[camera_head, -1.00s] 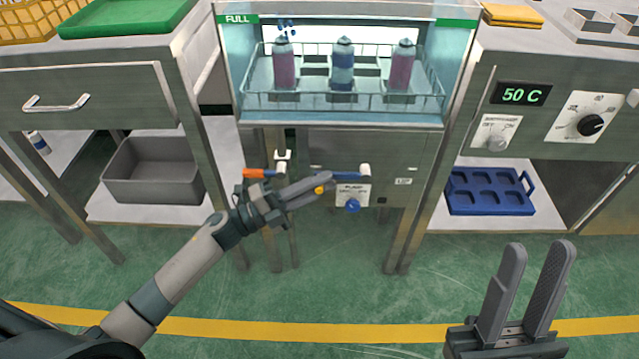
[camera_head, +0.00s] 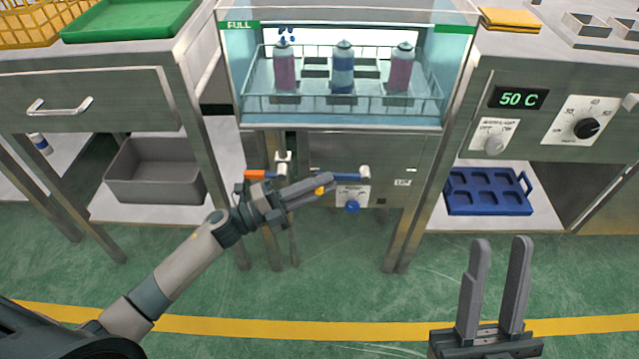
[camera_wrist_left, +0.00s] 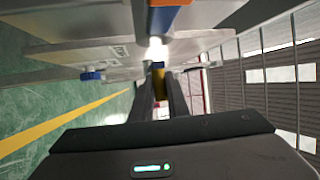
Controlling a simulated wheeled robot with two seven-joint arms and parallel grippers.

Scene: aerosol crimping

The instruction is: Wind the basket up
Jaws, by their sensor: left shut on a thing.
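The wire basket (camera_head: 262,104) sits in the clear-walled water tank (camera_head: 228,75) and holds three upright cans: a pink one (camera_head: 285,72) at left, a blue one (camera_head: 343,70) in the middle and a pink one (camera_head: 402,72) at right. Below the tank is a blue bar (camera_head: 345,177) with an orange end (camera_head: 254,175). My left gripper (camera_head: 322,187) is shut on a small yellow knob (camera_head: 319,191) in front of the bar; the knob also shows between the fingers in the left wrist view (camera_wrist_left: 159,84). My right gripper (camera_head: 501,240) is open and empty, low at the right.
A blue dial (camera_head: 353,207) sits just below the bar, close to my left gripper. The left bench carries a green tray (camera_head: 130,20) above a grey bin (camera_head: 155,185). The right bench has a 50 C display (camera_head: 520,97) and a blue rack (camera_head: 487,205) below.

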